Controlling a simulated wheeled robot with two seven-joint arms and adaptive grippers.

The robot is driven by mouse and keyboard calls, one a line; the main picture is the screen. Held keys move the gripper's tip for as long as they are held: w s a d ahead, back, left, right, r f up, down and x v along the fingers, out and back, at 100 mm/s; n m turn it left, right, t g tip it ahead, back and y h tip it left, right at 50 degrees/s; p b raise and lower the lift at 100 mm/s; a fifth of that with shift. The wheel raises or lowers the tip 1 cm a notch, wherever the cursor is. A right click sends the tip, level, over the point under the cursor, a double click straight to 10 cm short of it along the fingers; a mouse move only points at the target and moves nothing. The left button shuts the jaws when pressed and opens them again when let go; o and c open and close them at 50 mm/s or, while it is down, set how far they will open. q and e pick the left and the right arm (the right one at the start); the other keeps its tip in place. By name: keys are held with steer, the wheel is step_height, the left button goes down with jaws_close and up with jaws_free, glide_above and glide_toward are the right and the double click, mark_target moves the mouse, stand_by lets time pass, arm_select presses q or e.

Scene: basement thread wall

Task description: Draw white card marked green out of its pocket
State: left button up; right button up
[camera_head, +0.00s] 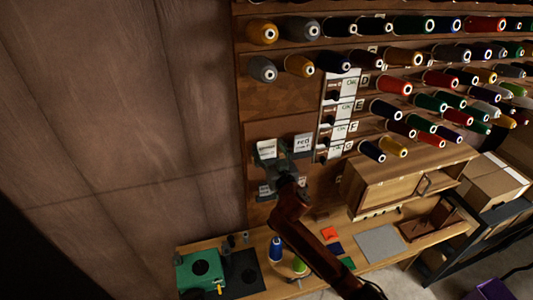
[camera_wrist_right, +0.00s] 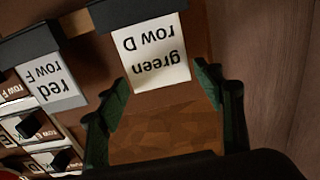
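The white card marked green, row D (camera_wrist_right: 157,58), sits in a dark pocket (camera_wrist_right: 130,13) on the wooden wall; it reads upside down in the right wrist view. In the head view the card (camera_head: 266,147) shows just above my right gripper (camera_head: 272,161). In the right wrist view my right gripper (camera_wrist_right: 162,84) is open, its two green fingertips on either side of the card's free end. A gap shows at each side, and nothing is held. My left gripper is not in view.
A white card marked red, row F (camera_wrist_right: 50,84), sits in the neighbouring pocket. Spools (camera_head: 394,85) fill the wall at right. Below, the bench (camera_head: 300,283) carries a green box (camera_head: 200,270), coloured squares, standing spools and a wooden cabinet (camera_head: 405,185).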

steer(key=c, duration=0.5)
steer(key=shift+o, duration=0.2)
steer(key=shift+r+p, duration=2.1)
steer(key=shift+r, duration=0.45)
